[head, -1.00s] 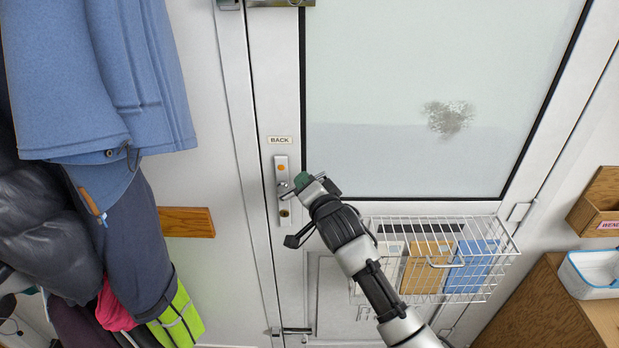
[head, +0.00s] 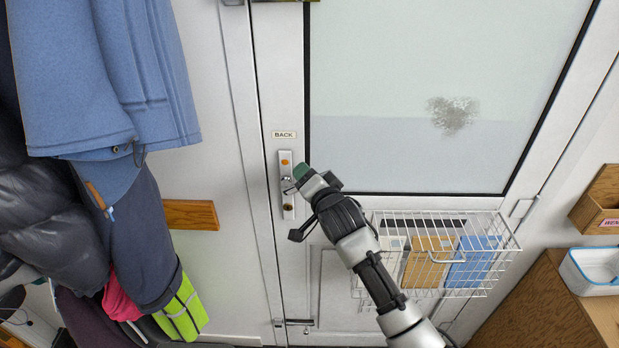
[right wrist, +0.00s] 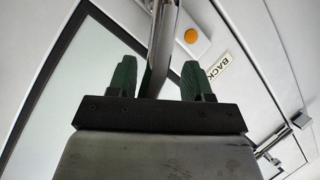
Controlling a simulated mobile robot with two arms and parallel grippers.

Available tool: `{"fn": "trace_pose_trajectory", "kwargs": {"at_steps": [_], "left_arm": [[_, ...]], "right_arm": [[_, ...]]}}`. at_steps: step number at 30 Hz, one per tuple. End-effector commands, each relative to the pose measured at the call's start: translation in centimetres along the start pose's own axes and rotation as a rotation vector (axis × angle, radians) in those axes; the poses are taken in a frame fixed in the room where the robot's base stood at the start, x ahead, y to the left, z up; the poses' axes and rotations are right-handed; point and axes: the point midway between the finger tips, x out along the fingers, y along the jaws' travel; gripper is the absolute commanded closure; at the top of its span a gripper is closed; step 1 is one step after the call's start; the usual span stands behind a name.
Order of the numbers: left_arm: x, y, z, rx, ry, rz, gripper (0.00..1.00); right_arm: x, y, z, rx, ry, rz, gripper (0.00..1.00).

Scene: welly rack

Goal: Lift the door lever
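The door lever is a bright metal bar (right wrist: 161,50) that runs between my fingers in the right wrist view. In the head view only a thin bit of the lever (head: 290,189) shows beside the metal door plate (head: 286,160); my gripper hides the rest. My right gripper (head: 302,173) is at the lever, in front of the plate. In the right wrist view its two green fingertips (right wrist: 160,78) stand apart, one on each side of the lever, with a gap visible at least on the left. My left gripper is out of view.
The white door has a frosted pane (head: 420,90) and a wire basket (head: 447,217) with boxes, close to my right arm. Blue coats (head: 100,80) hang at the left. A wooden cabinet (head: 540,310) with a white tray stands at the right.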

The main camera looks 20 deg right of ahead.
Motion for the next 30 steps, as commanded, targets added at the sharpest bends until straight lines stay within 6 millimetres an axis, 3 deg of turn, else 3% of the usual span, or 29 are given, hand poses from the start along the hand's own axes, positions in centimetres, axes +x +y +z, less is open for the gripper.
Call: {"fn": "trace_pose_trajectory", "kwargs": {"at_steps": [8, 21, 30], "left_arm": [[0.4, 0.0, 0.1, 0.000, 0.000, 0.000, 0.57], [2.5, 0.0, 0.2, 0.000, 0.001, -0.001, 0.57], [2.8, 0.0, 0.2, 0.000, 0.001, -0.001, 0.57]], "right_arm": [[-1.2, -0.1, 0.0, 0.000, 0.003, -0.007, 0.53], [-8.8, 0.1, 0.1, 0.002, 0.001, -0.004, 0.53], [-10.8, 0.1, 0.0, 0.000, 0.000, 0.000, 0.53]]}}
